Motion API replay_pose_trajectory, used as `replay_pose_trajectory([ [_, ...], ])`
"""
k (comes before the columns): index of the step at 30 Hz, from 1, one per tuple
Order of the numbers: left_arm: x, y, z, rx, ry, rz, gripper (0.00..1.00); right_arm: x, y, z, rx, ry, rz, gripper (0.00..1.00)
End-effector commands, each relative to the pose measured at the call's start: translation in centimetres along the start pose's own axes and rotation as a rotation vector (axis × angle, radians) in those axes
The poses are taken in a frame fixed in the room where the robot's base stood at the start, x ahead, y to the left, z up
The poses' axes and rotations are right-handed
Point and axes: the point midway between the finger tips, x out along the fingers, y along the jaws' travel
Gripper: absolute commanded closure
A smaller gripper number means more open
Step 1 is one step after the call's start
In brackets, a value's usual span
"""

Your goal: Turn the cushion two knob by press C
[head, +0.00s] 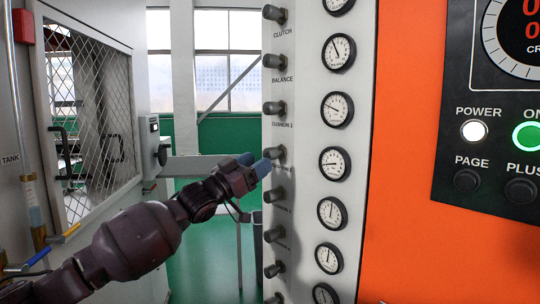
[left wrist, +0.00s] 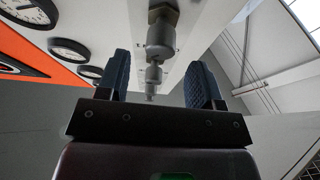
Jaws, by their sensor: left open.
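The cushion two knob (head: 278,153) is a grey knob on the white panel, below the one labelled CUSHION 1. Its own label is partly hidden. My left gripper (head: 254,163) is open, with its blue fingertips just left of this knob. One fingertip overlaps the knob's edge in the picture; I cannot tell whether it touches. In the left wrist view, my left gripper (left wrist: 160,72) has its two dark blue pads apart. A row of grey knobs (left wrist: 161,37) runs through the gap between them, and nothing is gripped. My right gripper is not in view.
More knobs, such as the cushion 1 knob (head: 274,108) and the one below (head: 275,194), sit close above and below. Several round gauges (head: 334,163) run beside them. An orange machine side (head: 408,200) carries a control box at right. A mesh-windowed cabinet (head: 92,120) stands left.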

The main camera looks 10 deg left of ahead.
Motion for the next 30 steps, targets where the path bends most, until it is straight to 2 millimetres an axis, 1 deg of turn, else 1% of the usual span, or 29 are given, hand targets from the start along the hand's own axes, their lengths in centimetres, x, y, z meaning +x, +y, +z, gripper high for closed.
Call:
replay_pose_trajectory([
  [1,0.9,0.0,0.0,0.000,0.001,0.000,0.40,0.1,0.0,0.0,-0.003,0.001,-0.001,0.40],
  [3,2.0,0.0,0.1,-0.001,0.001,0.001,0.40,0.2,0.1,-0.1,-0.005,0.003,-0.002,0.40],
  [9,4.2,0.0,0.1,0.000,0.000,0.000,0.40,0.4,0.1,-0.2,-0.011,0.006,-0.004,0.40],
  [15,5.1,0.0,0.0,0.001,0.000,0.000,0.40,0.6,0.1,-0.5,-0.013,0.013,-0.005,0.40],
  [23,5.2,0.0,0.0,0.001,0.000,0.000,0.40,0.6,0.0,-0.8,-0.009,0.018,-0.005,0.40],
  [24,5.2,0.0,0.0,0.001,0.000,0.000,0.41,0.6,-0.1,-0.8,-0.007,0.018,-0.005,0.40],
  [25,5.2,0.0,0.0,0.001,0.000,0.000,0.46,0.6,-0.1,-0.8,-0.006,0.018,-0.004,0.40],
  [30,5.2,0.0,0.0,0.001,0.000,0.000,0.72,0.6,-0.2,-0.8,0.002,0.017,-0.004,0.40],
])
